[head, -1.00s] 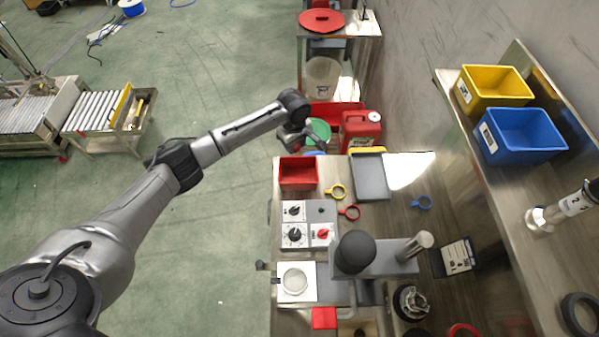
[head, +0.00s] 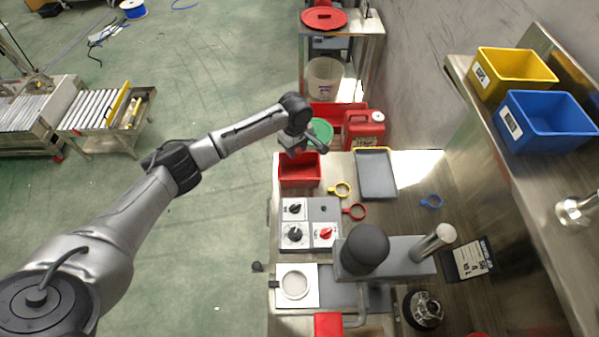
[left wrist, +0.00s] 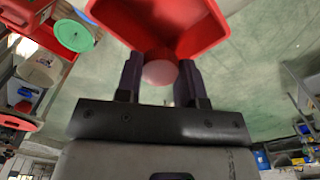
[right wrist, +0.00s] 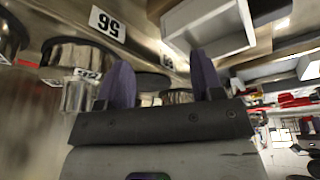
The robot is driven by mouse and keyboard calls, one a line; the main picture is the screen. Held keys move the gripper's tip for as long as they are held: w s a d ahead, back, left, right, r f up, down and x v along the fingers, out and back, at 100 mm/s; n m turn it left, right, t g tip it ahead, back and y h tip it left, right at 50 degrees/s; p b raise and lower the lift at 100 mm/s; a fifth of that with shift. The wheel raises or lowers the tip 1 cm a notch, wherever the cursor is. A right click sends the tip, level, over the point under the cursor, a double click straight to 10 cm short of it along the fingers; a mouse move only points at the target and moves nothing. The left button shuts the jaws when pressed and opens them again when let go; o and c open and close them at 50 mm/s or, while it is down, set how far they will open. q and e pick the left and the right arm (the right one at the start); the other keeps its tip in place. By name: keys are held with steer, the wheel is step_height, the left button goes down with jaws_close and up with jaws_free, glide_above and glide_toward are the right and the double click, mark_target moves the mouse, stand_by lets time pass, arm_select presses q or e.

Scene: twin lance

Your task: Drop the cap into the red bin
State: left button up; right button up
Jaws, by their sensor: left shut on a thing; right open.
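The red bin (head: 290,183) stands at the far left corner of the bench in the head view. In the left wrist view its rim and wall (left wrist: 207,38) fill the top middle. My left gripper (head: 303,150) is at the bin's far edge and overlaps it in the head view. In the left wrist view my left gripper (left wrist: 160,66) is shut on the round red cap (left wrist: 160,72), which shows a pale face and overlaps the bin's edge. My right gripper (right wrist: 163,75) is open and empty in the right wrist view, and I cannot make it out in the head view.
A red jerrycan (head: 364,130) and a green round thing (head: 321,130) are beyond the bin. A grey tray (head: 375,174), yellow ring (head: 341,189) and control panel (head: 309,222) are near it. Yellow (head: 512,72) and blue (head: 545,123) bins sit on the right shelf.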

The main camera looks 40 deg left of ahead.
arm_select(q)
steer(key=o, duration=1)
steer(key=shift+c, duration=0.2)
step_height(320, 180, up, 14)
steer(key=p, duration=0.1)
arm_select(e)
steer(key=shift+r, duration=0.6)
arm_select(q)
steer(key=shift+f, duration=0.1)
arm_select(e)
steer(key=shift+d, duration=0.1)
